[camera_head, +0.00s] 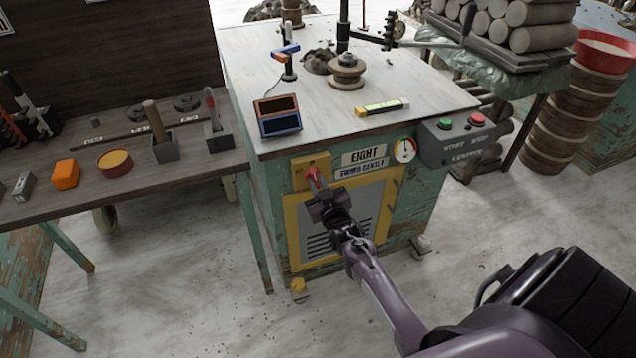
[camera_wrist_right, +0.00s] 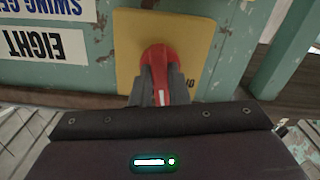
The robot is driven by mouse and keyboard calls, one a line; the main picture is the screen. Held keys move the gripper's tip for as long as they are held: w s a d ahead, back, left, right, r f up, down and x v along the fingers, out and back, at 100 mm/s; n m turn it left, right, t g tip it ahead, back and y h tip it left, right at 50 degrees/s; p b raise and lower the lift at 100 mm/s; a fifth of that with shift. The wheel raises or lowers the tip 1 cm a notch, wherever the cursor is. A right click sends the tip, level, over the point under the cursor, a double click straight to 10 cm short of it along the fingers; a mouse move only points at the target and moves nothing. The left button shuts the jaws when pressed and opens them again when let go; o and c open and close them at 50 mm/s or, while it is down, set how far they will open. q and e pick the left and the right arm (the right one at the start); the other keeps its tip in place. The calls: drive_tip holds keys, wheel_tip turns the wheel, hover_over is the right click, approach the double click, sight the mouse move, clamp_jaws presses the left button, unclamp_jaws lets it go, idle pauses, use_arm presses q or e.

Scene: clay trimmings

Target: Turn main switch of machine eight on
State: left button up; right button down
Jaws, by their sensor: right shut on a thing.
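Machine eight is a green, worn cabinet with a pale top (camera_head: 430,98) and a white "EIGHT" label (camera_head: 364,156) on its front. Its main switch is a red rotary handle (camera_head: 314,177) on a yellow plate (camera_head: 300,172), left of the label. The red handle (camera_wrist_right: 160,62) and yellow plate (camera_wrist_right: 202,45) also show in the right wrist view, where the label (camera_wrist_right: 45,44) is upside down. My right gripper (camera_head: 318,190) is shut on the red handle; its fingers (camera_wrist_right: 160,88) sit on both sides of it. My left gripper is not in view.
A grey box with a green button (camera_head: 445,124) and a red button (camera_head: 477,119) juts out right of the gauge (camera_head: 405,150). A wooden workbench (camera_head: 200,165) with tools stands close on the left. Open floor (camera_head: 180,290) lies in front.

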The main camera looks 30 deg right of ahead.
drive_tip(key=shift+m, duration=0.8)
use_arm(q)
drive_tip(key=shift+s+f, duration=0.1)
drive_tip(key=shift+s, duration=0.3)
use_arm(e)
drive_tip(key=shift+f+m, duration=0.1)
drive_tip(key=shift+m, duration=0.3)
drive_tip(key=c, duration=1.4)
unclamp_jaws()
